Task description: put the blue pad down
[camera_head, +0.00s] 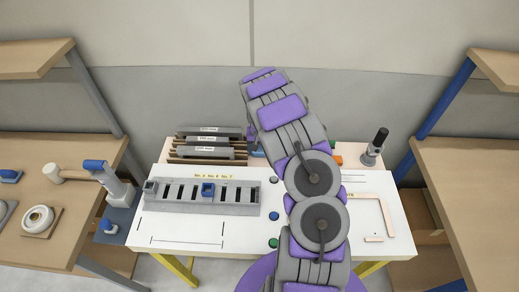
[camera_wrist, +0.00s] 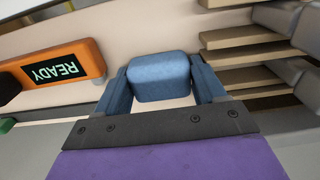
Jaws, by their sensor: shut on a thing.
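The blue pad (camera_wrist: 160,78) is a rounded block. It sits between the two blue fingers of my gripper (camera_wrist: 160,88) in the wrist view, and the gripper is shut on it. A pale surface shows behind the pad; I cannot tell whether the pad touches it. In the head view my own grey and purple arm covers most of the gripper and the pad.
A grey slotted rack (camera_head: 235,209) with a blue piece (camera_head: 208,190) in one slot stands on the white table (camera_head: 185,240). Stacked slats (camera_head: 208,147) lie behind it. An orange READY sign (camera_wrist: 58,70) is beside the gripper. Wooden shelving flanks both sides.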

